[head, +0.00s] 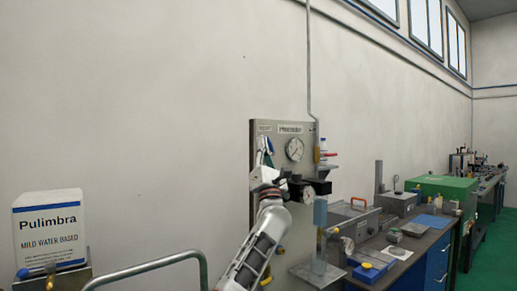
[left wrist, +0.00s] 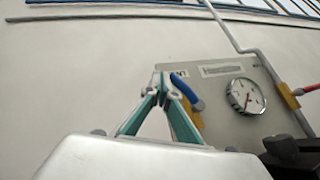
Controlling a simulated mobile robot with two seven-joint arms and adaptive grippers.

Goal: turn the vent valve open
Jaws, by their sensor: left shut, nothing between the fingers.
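A blue-handled valve (left wrist: 188,92) with a yellow body sits on the grey panel (head: 285,133), under a small label I cannot read for sure. I take it for the vent valve. My left gripper (head: 263,142) is raised in front of the panel's left side. In the left wrist view its teal fingers (left wrist: 160,76) meet at the tips, shut and empty, just left of the blue handle. I cannot tell whether they touch it. In the head view the gripper mostly hides this valve. My right gripper is not in view.
A pressure gauge (head: 295,149) is right of the blue valve, and a red-handled valve (left wrist: 306,89) is further right on a pipe. A workbench (head: 425,240) with boxes and tools stretches right. A Pulimbra container (head: 48,230) stands at left. The wall above is bare.

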